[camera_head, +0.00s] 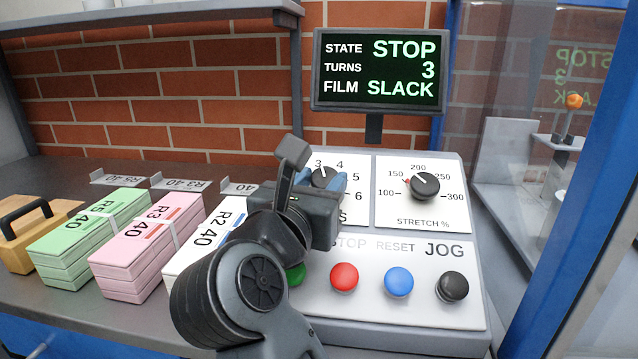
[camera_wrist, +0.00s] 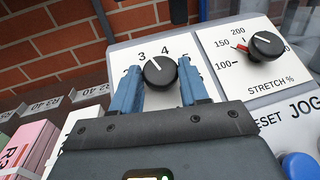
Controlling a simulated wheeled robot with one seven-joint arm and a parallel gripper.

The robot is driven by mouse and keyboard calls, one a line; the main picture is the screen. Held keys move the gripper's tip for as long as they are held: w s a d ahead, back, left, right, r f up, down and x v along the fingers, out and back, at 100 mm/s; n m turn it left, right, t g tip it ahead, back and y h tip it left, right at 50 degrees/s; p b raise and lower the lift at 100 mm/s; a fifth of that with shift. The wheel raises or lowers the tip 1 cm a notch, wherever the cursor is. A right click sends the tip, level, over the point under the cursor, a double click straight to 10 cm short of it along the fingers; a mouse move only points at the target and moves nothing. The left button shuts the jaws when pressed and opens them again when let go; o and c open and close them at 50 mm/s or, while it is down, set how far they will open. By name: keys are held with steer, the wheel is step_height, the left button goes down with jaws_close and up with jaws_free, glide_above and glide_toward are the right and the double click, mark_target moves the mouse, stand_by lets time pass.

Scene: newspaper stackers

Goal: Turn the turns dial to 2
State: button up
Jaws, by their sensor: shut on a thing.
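The turns dial (camera_head: 322,177) is a black round knob on a white panel with numbers around it. Its white pointer line points up-left, near the 3. In the wrist view the dial (camera_wrist: 160,71) sits between the two blue fingers of my gripper (camera_wrist: 157,75), which is shut on it. In the head view my gripper (camera_head: 323,181) is at the dial, and my wrist hides the lower left part of its panel. The display screen (camera_head: 377,70) reads STATE STOP, TURNS 3, FILM SLACK.
The stretch dial (camera_head: 425,186) is just to the right. Below are red (camera_head: 344,277), blue (camera_head: 399,282) and black (camera_head: 452,286) buttons, and a partly hidden green button (camera_head: 295,275). Green (camera_head: 88,232) and pink (camera_head: 148,240) bundles lie left. A brick wall stands behind.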

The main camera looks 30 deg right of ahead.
steer(key=shift+c, duration=0.5)
steer(key=shift+s+r+n+t+y+p, duration=0.1)
steer(key=shift+n+t+y+p, duration=0.25)
steer(key=shift+p, duration=0.35)
steer(key=n+p, duration=0.1)
steer(key=n+t+y+p, duration=0.1)
steer(key=p, duration=0.1)
steer(key=shift+s+d+r+y, duration=0.1)
steer(key=shift+d+r+y, duration=0.05)
steer(key=shift+y, duration=0.1)
steer(key=n+t+y+p, duration=0.2)
steer(key=n+p, duration=0.1)
steer(key=p, duration=0.2)
steer(key=shift+s+d+y, duration=0.1)
steer(key=shift+d+y, duration=0.05)
steer(key=shift+y, duration=0.15)
steer(key=n+t+y+p, duration=0.1)
steer(key=n+y+p, duration=0.1)
steer(key=p, duration=0.5)
steer(key=shift+s+d+n+y, duration=0.15)
steer(key=shift+n+y, duration=0.25)
steer(key=shift+n, duration=0.25)
steer(key=n+y+p, duration=0.1)
steer(key=p, duration=0.2)
steer(key=shift+p, duration=0.35)
steer(key=shift+f+n+y+p, duration=0.3)
steer(key=shift+n+y+p, duration=0.1)
steer(key=shift+y, duration=0.1)
